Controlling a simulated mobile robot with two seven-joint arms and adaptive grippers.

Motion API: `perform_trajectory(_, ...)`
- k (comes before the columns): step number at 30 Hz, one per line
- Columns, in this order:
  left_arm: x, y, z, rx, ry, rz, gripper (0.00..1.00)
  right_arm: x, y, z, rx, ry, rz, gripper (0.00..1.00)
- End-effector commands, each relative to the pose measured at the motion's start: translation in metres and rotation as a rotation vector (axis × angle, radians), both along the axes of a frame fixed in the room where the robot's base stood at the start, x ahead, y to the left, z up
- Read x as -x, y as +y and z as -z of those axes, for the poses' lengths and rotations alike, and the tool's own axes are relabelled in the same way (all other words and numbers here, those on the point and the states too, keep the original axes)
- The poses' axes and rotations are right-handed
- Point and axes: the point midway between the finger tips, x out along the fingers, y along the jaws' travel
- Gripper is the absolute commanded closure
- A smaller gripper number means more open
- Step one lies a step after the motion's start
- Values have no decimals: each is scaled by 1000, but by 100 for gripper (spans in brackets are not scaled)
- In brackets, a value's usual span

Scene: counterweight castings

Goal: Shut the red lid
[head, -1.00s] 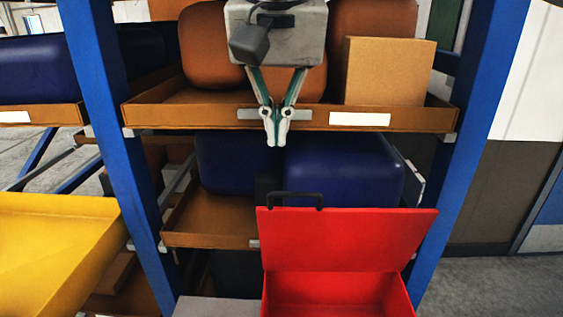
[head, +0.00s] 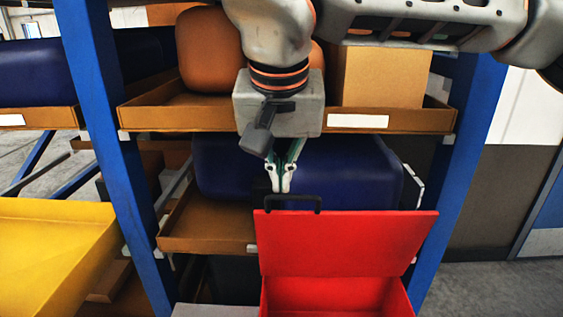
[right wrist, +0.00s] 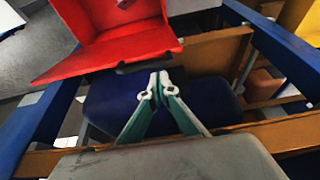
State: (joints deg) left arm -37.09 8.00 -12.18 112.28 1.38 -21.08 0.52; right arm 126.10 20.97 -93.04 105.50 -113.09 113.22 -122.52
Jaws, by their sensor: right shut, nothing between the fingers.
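The red lid (head: 345,243) stands raised, roughly upright, at the back of the red box (head: 335,297) in the head view. A dark handle (head: 291,199) sits on the lid's top edge, toward the left. My right gripper (head: 281,190) is shut and empty, just above and behind the handle as the head sees it; I cannot tell whether it touches. In the right wrist view, the fingertips (right wrist: 158,76) are close to the handle (right wrist: 142,66) and the lid (right wrist: 110,52). My left gripper is not in view.
A shelf rack with a blue post (head: 115,150) stands behind the box. Its upper tray (head: 180,118) holds brown castings and a cardboard box (head: 375,78). A blue casting (head: 350,170) lies on the lower tray (head: 205,243). A yellow bin (head: 50,250) is at the left.

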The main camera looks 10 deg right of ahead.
Motion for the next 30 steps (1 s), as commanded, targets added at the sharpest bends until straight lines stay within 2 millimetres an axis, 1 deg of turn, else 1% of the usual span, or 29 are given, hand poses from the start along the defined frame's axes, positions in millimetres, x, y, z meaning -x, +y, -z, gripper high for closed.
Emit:
perform_trajectory(4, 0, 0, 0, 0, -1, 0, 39, 7, 1, 0, -1, 1, 1, 100)
perform_trajectory(16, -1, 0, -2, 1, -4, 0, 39, 9, 2, 1, 1, -2, 0, 100)
perform_trajectory(20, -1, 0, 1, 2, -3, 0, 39, 14, 3, 2, 6, -21, -1, 100)
perform_trajectory(23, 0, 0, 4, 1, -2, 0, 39, 22, 4, 5, 14, -54, -4, 100)
perform_trajectory(30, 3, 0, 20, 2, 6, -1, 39, 56, 11, 19, 49, -208, -9, 100)
